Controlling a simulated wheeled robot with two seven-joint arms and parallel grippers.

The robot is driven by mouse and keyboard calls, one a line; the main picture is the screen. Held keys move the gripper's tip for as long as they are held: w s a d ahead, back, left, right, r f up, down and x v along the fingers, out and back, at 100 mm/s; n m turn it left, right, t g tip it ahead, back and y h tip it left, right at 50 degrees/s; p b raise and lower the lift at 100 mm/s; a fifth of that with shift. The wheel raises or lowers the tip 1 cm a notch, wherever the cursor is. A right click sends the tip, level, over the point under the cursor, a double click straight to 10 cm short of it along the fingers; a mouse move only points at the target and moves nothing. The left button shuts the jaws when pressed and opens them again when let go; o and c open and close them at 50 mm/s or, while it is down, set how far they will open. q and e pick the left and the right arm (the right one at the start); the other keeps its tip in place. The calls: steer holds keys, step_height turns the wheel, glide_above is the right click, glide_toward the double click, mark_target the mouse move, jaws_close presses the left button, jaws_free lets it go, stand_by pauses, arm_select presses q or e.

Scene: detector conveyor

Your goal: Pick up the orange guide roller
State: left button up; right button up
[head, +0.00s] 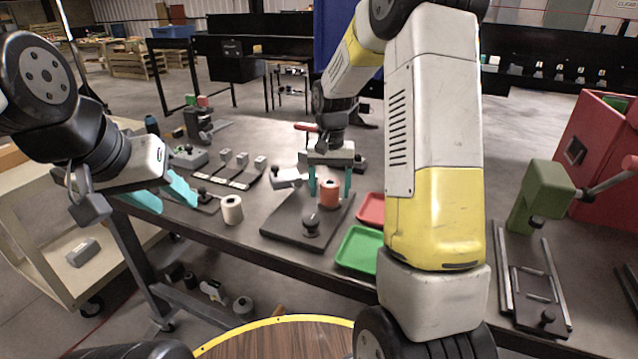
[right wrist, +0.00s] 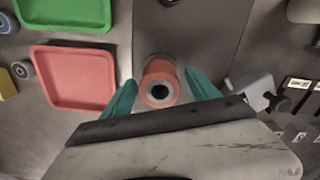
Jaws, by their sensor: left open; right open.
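The orange guide roller (head: 329,192) stands upright on a dark base plate (head: 283,222) on the table. In the right wrist view the roller (right wrist: 159,84) shows from above, with a dark hole in its top. My right gripper (head: 331,187) is open, with its teal fingers pointing down on either side of the roller. In the right wrist view the fingertips (right wrist: 159,82) flank the roller with small gaps. My left gripper (head: 166,200) is open and empty at the table's left edge, left of a white roller (head: 232,210).
A green tray (head: 359,249) and a red tray (head: 371,208) lie right of the base plate. A dark knob (head: 310,224) stands on the plate's near part. A grey clamp (head: 288,178) sits close to the roller. A green press (head: 541,193) stands at the right.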

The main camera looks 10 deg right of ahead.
steer(key=c, duration=1.4)
jaws_close()
steer(key=shift+r, duration=0.15)
